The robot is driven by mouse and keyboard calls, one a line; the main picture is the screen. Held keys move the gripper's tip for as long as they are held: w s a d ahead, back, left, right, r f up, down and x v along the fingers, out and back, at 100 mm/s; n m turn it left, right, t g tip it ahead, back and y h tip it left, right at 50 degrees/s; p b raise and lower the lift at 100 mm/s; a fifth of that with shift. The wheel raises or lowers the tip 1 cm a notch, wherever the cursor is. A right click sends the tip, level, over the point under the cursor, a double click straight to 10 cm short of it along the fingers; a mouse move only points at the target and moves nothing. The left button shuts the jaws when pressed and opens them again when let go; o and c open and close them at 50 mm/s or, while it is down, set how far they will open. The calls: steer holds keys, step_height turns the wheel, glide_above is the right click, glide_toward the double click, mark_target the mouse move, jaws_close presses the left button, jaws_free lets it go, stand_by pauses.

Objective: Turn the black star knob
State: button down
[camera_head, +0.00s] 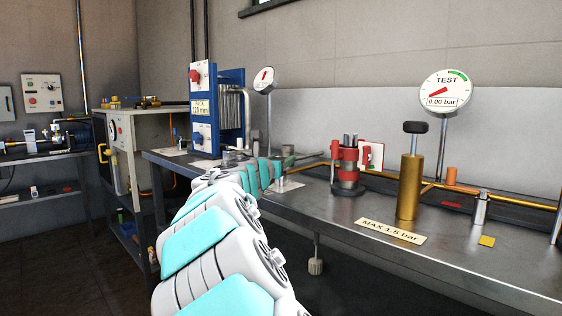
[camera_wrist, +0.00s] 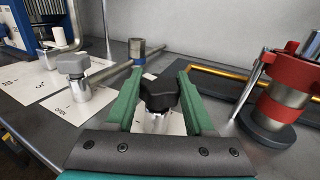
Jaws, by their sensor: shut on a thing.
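The black star knob (camera_wrist: 158,94) sits on a short metal stem over a white label plate in the wrist view. My gripper (camera_wrist: 160,76) has its two green fingers on either side of the knob and is shut on it. In the head view my gripper (camera_head: 268,172) is at the near-left part of the bench, beyond my arm. The knob itself cannot be made out there; my gripper and arm cover that spot.
A grey knob (camera_wrist: 73,65) on a metal stem stands left of my gripper. A red clamped cylinder (camera_wrist: 288,92) stands to the right, with a brass pipe (camera_wrist: 215,73) behind. A brass cylinder (camera_head: 410,188) and test gauge (camera_head: 446,91) are farther right on the bench.

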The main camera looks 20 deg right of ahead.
steer(key=n+t+y+b, duration=0.1)
steer(key=n+y, duration=0.1)
steer(key=n+t+y+b, duration=0.1)
steer(key=shift+s+d+f+t+b, duration=0.1)
steer(key=shift+d+f+t+b, duration=0.1)
steer(key=shift+d+t+b, duration=0.1)
steer(key=n+t+y+b, duration=0.1)
steer(key=y, duration=0.1)
steer(key=n+t+y+b, duration=0.1)
steer(key=y+b, duration=0.1)
steer(key=shift+a+n+y, duration=0.2)
steer(key=shift+n+y, duration=0.2)
steer(key=n+y+b, duration=0.1)
steer(key=n+y, duration=0.1)
steer(key=y, duration=0.1)
steer(key=shift+t+b, duration=0.35)
steer(key=shift+t, duration=0.05)
steer(key=shift+a+r+n+y+b, duration=0.1)
steer(key=shift+r+n+y+b, duration=0.1)
steer(key=shift+n+y, duration=0.8)
steer(key=shift+r+n+y+b, duration=0.15)
steer(key=shift+n+y, duration=0.35)
steer(key=shift+y, duration=1)
steer(key=shift+c, duration=1.4)
jaws_free()
steer(key=shift+f, duration=0.1)
